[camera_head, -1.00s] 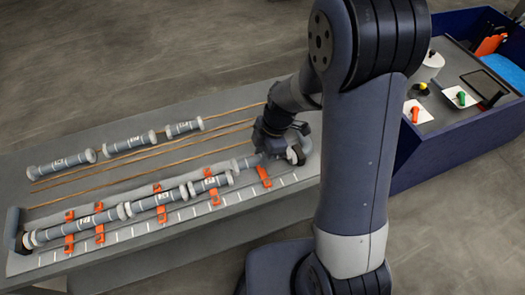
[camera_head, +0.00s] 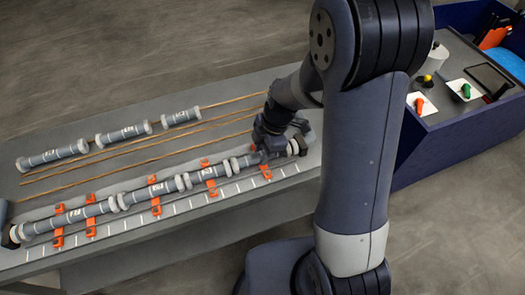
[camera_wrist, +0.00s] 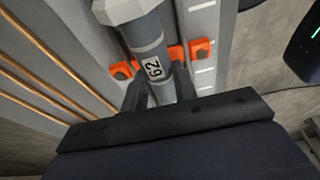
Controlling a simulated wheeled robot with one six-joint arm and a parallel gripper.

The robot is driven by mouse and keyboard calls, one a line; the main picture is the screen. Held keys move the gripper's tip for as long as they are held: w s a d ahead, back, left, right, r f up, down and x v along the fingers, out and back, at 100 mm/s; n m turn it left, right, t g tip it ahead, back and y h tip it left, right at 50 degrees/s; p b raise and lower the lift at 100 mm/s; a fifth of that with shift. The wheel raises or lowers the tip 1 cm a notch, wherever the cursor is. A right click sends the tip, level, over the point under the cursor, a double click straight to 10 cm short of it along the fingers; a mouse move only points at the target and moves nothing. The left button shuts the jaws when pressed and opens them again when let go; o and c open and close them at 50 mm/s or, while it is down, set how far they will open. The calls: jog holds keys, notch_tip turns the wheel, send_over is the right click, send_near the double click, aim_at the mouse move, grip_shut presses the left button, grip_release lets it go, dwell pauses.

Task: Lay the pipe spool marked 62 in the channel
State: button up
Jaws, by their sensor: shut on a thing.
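The pipe spool marked 62 (camera_wrist: 152,68) is grey with a pale flange and sits between the two fingers of my gripper (camera_wrist: 160,92) in the wrist view. My gripper is shut on it. In the head view my gripper (camera_head: 270,148) is over the right part of the channel (camera_head: 140,217) and hides most of the spool. The spool lies along the channel's line, with orange clip parts on both sides of it. I cannot tell whether its full length rests on the channel floor.
Several grey spools with pale flanges, one of them here (camera_head: 85,217), lie end to end in the channel to the left. Three loose spools (camera_head: 122,134) lie behind, near copper-coloured rods (camera_head: 140,150). A blue-walled bench (camera_head: 425,150) stands at the right.

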jog(key=o, duration=1.1)
jog(key=v, duration=1)
jog(key=shift+d+r, duration=0.1)
jog(key=shift+r, duration=0.3)
jog(key=x, duration=1)
jog(key=shift+s+f, duration=0.1)
jog(key=shift+f, duration=0.3)
jog(key=shift+r+p, duration=0.45)
jog(key=shift+p, duration=0.15)
jog(key=shift+r+p, duration=0.65)
jog(key=shift+p, duration=0.15)
jog(key=shift+f, duration=0.1)
